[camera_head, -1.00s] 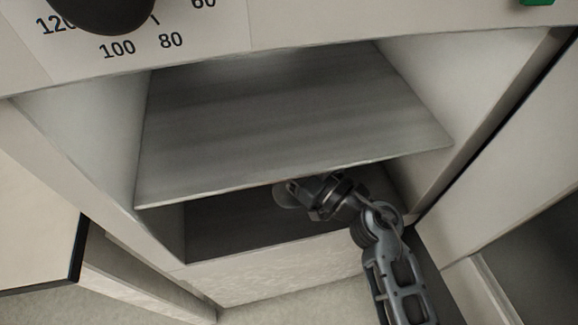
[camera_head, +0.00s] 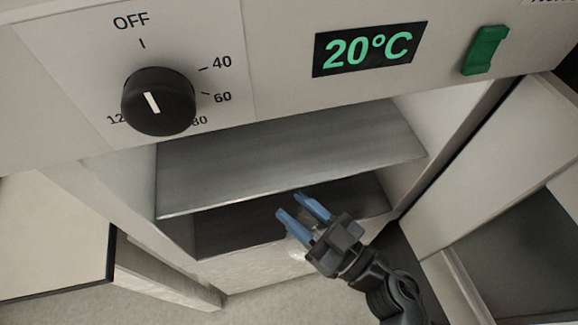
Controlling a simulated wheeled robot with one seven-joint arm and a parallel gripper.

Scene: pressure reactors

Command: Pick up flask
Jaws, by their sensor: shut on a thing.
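My gripper (camera_head: 291,206) has blue fingers and is in front of the open oven-like cabinet, below the front of its upper shelf. The fingers stand a little apart, shut on what seems to be the clear flask. Only a faint, pale glassy patch (camera_head: 296,246) shows beside the left finger and the gripper body. The flask's outline, its tilt and the exact grip on it cannot be made out.
The upper metal shelf (camera_head: 280,160) is bare. The dark lower floor (camera_head: 230,232) shows nothing on it. Above are a black dial (camera_head: 158,101), a 20°C display (camera_head: 369,50) and a green switch (camera_head: 485,50). Open door panels stand left (camera_head: 60,240) and right (camera_head: 500,160).

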